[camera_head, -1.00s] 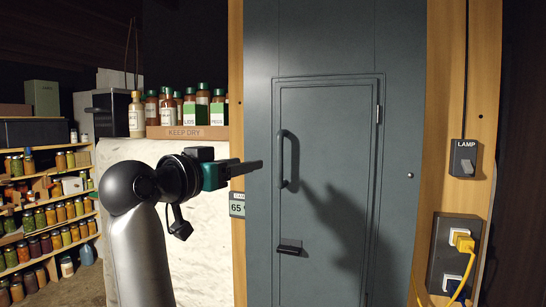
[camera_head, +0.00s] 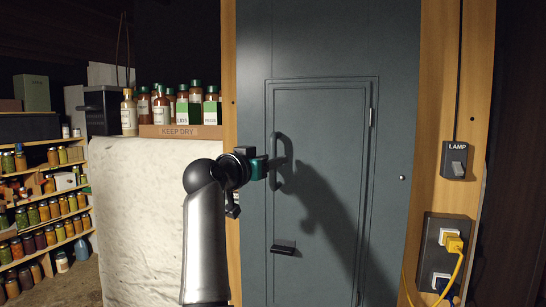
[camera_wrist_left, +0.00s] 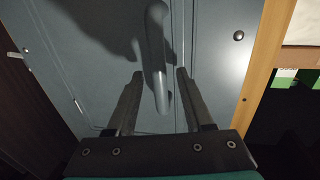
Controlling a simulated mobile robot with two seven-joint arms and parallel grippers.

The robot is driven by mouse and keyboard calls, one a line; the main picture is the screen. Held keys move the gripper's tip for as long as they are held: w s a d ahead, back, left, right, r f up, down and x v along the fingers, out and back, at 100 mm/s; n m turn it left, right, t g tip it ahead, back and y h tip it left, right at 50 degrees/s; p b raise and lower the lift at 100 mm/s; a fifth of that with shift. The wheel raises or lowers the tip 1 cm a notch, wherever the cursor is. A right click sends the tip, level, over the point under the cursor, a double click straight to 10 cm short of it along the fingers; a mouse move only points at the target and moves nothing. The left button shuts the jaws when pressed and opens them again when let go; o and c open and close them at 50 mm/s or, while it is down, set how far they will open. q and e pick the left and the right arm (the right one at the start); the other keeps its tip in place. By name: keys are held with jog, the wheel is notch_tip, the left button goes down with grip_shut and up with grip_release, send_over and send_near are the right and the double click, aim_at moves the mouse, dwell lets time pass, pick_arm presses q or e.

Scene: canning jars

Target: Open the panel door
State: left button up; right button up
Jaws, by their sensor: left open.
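The panel door (camera_head: 345,120) is a grey rectangular leaf set flush in a tall grey panel (camera_head: 330,40). Its seams look even, so it appears shut. A dark vertical bar handle (camera_head: 276,184) is on its left side, and a hinge shows at the upper right edge. A small dark latch-like piece (camera_head: 284,247) sits lower on the door. My left gripper (camera_head: 282,161) is open at the handle. In the left wrist view, the handle (camera_wrist_left: 157,50) runs between the two parted fingers (camera_wrist_left: 156,73); no contact is visible. My right gripper is not in view.
Wooden posts (camera_head: 444,90) flank the panel. A lamp switch (camera_head: 455,160) and an outlet box (camera_head: 440,255) with a yellow plug and cable are at right. Bottles stand on a ledge marked KEEP DRY (camera_head: 180,132) at left, with jar shelves (camera_head: 45,200) beyond.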

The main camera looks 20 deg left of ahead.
pick_arm(q)
jog(key=shift+w+d, duration=0.2)
jog(key=shift+w, duration=0.4)
grip_shut()
dwell(1.2)
